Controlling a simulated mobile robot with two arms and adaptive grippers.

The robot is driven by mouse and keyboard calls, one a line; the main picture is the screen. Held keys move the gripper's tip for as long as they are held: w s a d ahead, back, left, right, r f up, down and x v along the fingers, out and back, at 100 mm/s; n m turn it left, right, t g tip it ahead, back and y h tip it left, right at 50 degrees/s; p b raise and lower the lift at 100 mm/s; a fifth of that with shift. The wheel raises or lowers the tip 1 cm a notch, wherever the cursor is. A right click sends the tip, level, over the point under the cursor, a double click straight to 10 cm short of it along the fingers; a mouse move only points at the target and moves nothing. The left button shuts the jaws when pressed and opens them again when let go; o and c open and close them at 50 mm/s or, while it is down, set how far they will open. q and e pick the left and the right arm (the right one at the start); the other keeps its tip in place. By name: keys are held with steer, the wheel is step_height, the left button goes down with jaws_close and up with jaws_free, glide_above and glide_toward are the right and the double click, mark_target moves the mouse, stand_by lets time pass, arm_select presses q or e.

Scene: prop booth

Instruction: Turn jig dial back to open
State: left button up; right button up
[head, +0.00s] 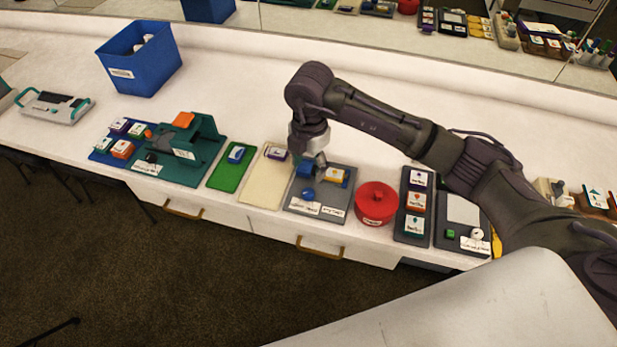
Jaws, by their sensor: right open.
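A grey jig plate (340,205) lies near the counter's front edge, with white labels too small to read. On it are a round blue dial (308,194), a blue block (304,171) behind the dial and a yellow and white block (336,176) to the right. My right gripper (314,168) points down over the back part of this plate, close to the blue block and behind the dial. It is open; whether its fingers touch the blue block I cannot tell. The dial's pointing direction is too small to read. My left gripper is not in view.
A red round container (376,203) stands right of the plate, then a dark tray of cards (415,228). To the left are a cream mat (261,185), a green mat (230,173) and a teal fixture (200,160). A blue bin (140,62) stands further back.

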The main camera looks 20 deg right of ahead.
step_height(320, 180, up, 2)
steer(key=shift+r, duration=0.2)
stand_by(0.4)
